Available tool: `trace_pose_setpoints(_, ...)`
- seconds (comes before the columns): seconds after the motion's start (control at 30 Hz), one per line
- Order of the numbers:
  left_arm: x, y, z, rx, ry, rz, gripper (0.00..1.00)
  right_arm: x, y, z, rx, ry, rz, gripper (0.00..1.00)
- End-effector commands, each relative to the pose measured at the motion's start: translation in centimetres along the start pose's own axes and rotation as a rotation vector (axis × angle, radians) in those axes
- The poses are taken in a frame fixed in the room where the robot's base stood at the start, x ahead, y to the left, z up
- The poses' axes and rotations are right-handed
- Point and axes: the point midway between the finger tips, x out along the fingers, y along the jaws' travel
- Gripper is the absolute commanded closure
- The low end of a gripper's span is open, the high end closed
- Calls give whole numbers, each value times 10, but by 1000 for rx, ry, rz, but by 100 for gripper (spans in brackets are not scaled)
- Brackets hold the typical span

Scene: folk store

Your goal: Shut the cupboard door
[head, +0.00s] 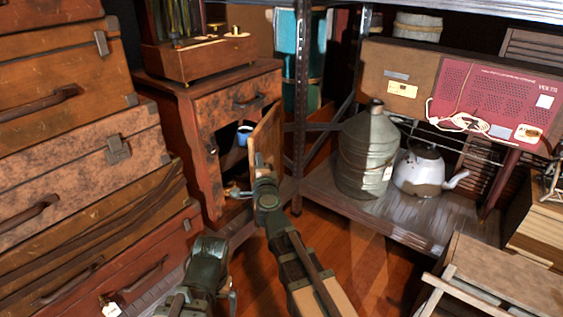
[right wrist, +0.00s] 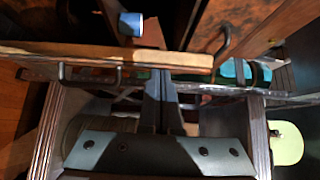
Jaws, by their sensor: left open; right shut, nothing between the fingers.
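The wooden cupboard (head: 198,118) stands at the back left, between the stacked suitcases and a metal shelf. Its door (head: 270,135) stands open, swung outward at the right of the opening; its pale edge also shows in the right wrist view (right wrist: 100,54). A blue mug (head: 244,134) is visible inside the cupboard. My right gripper (head: 260,162) is shut and empty, with its fingers up against or very near the door; contact is unclear. Its fingers show in the right wrist view (right wrist: 160,82). My left gripper (head: 214,247) is open, lower and left, apart from the door.
Stacked suitcases (head: 75,150) crowd the left side. At the right, a metal shelf (head: 330,190) holds a metal can (head: 366,155) and a kettle (head: 420,172). A wooden crate (head: 500,280) is at the lower right. Floor (head: 350,245) is clear in the middle.

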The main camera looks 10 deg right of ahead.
Motion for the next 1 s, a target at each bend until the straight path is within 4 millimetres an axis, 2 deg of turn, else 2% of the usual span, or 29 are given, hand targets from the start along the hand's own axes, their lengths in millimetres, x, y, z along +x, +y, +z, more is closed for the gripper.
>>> trace_pose_setpoints(0.03,0,0,0,0,0,0,0,7,0,14,0,-4,0,100)
trace_pose_setpoints(0.2,0,0,0,0,0,0,0,25,0,48,0,-3,0,100)
trace_pose_setpoints(0.4,0,0,0,0,0,0,0,43,0,76,0,-2,0,100)
trace_pose_setpoints(0.63,0,0,0,0,0,0,0,54,0,92,0,-1,0,100)
trace_pose_setpoints(1.0,0,0,0,0,0,0,0,56,0,95,0,0,0,100)
